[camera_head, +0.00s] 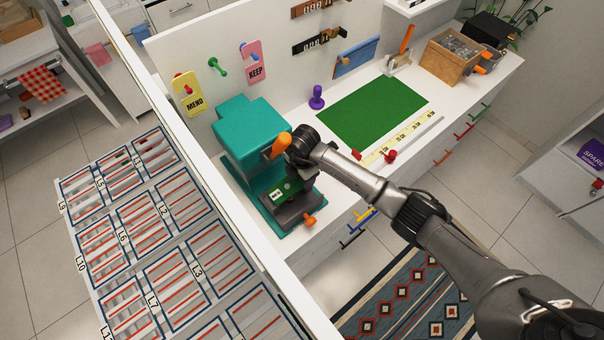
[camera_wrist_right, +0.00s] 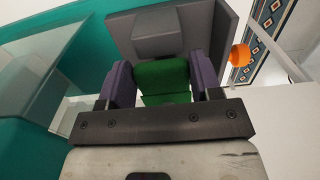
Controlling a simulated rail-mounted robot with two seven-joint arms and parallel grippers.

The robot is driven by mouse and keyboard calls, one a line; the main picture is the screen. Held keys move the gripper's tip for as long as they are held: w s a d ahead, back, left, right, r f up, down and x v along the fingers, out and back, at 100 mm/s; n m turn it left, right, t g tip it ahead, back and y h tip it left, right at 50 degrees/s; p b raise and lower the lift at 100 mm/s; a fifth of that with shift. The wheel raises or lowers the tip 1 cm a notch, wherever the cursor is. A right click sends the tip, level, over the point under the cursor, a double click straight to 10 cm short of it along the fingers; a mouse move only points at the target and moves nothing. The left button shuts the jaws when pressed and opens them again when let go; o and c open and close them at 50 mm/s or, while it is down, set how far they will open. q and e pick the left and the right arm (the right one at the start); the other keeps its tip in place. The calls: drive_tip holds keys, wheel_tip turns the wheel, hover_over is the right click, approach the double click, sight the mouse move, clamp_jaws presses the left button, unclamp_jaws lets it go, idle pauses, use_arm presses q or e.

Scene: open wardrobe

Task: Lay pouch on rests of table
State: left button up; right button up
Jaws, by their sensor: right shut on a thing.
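A small green item with a white label, apparently the pouch (camera_head: 284,188), is at the front of the teal machine (camera_head: 246,132). My right gripper (camera_wrist_right: 166,84) is shut on this green item (camera_wrist_right: 164,72), with a purple finger on each side of it. In the head view my right wrist hides most of that gripper. The grey table (camera_head: 298,211) of the machine lies just below and beside the item; its grey plate (camera_wrist_right: 226,35) is behind the item in the wrist view. I cannot tell whether the item touches the table or its rests. My left gripper is out of view.
An orange handle (camera_head: 277,145) on the machine is close to my right wrist. An orange knob (camera_head: 309,219) sits at the table's front. A green mat (camera_head: 372,109) lies on the white counter to the right. A white partition (camera_head: 215,180) stands at the left.

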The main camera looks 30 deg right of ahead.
drive_tip(key=shift+f, duration=0.2)
idle(0.4)
drive_tip(key=shift+f, duration=0.2)
drive_tip(key=o, duration=1.2)
drive_tip(key=shift+r, duration=0.1)
drive_tip(key=shift+r+p, duration=0.5)
drive_tip(key=shift+r, duration=0.15)
drive_tip(key=shift+r+p, duration=2.55)
drive_tip(key=shift+r, duration=0.25)
drive_tip(key=shift+f, duration=0.1)
